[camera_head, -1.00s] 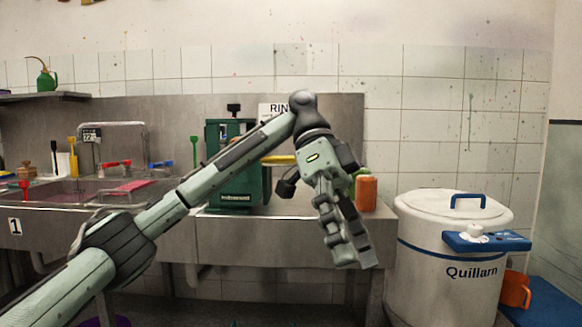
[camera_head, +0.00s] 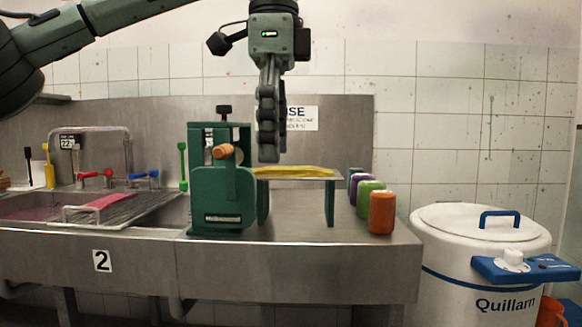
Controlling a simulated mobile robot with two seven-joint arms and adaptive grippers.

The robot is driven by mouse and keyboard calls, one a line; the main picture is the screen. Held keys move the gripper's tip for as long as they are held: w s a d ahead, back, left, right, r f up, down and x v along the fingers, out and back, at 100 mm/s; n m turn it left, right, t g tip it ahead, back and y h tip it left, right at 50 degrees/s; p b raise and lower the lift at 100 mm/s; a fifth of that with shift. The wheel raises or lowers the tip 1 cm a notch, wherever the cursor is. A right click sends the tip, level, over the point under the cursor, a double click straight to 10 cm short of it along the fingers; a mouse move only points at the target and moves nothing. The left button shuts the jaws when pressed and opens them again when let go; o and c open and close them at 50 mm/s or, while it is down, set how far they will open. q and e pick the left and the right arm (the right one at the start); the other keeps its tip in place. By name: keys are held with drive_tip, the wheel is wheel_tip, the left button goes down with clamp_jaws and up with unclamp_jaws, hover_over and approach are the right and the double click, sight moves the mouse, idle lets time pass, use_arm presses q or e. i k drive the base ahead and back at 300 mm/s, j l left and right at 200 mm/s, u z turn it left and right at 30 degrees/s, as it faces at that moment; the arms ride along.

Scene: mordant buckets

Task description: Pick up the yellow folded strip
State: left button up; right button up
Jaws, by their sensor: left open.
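The yellow folded strip (camera_head: 298,172) lies flat on top of a low green stand, just right of the green machine (camera_head: 222,185) on the steel counter. My left gripper (camera_head: 268,158) hangs from above, fingers pointing down, over the left part of the strip. It is seen from the side, so its fingers overlap. The fingertips look just above or level with the strip; I cannot tell whether they touch it. The gripper is open and holds nothing that I can see. My right gripper is not in view.
Orange (camera_head: 381,212), green (camera_head: 369,198) and purple (camera_head: 359,183) jars stand to the right of the strip. A white Quillarn bucket (camera_head: 440,262) stands right of the counter. A sink (camera_head: 150,208) with taps lies to the left. The counter front (camera_head: 300,278) is clear.

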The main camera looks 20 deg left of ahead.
sight(268, 170)
drive_tip(key=i+j, duration=0.25)
drive_tip(key=i, duration=0.2)
drive_tip(key=i+j, duration=0.25)
drive_tip(key=i, duration=0.25)
drive_tip(key=i+j, duration=0.2)
drive_tip(key=i, duration=0.25)
